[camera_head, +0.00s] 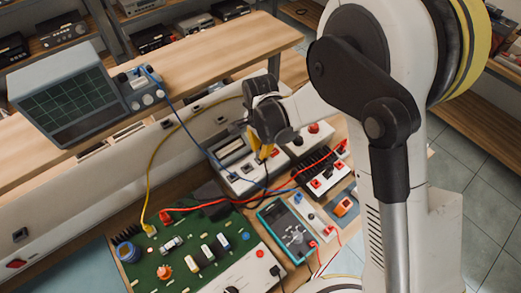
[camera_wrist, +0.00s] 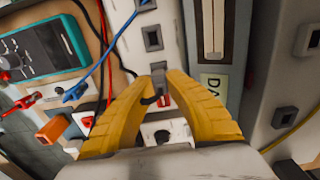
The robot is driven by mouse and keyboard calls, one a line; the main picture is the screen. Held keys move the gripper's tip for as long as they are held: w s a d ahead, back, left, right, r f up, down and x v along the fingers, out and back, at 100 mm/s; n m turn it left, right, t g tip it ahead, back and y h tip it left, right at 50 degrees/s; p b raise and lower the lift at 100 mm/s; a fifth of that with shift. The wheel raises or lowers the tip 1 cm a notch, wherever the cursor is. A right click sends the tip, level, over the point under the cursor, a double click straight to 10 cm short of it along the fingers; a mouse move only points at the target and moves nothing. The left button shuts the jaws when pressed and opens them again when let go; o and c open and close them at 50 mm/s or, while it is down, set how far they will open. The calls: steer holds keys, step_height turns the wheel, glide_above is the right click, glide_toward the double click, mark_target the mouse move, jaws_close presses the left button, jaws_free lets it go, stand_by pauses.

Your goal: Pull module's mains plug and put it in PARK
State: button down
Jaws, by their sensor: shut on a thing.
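My gripper (camera_head: 264,153) is over the white box with sockets behind the green circuit board. In the wrist view its yellow fingers (camera_wrist: 160,86) are closed on a small dark grey plug (camera_wrist: 158,77). A black cable runs from the plug to the left. The plug is in line with dark sockets (camera_wrist: 152,38) on a white strip, with a red part just below it. I cannot tell whether the plug is seated or lifted clear. A partly readable paper label (camera_wrist: 214,86) lies right of the fingers, below a slotted holder (camera_wrist: 213,28). In the head view the fingers hide the plug.
The green circuit board (camera_head: 205,250) and a teal meter (camera_head: 287,232) lie in front, with red and blue leads crossing. A grey oscilloscope (camera_head: 68,95) stands back left, with blue and yellow leads. A heat-sinked unit (camera_head: 318,172) is on the right.

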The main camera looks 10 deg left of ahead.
steer(key=shift+f, duration=0.35)
stand_by(0.5)
steer(key=c, duration=1.4)
jaws_free()
step_height(320, 180, up, 17)
steer(key=p, duration=0.3)
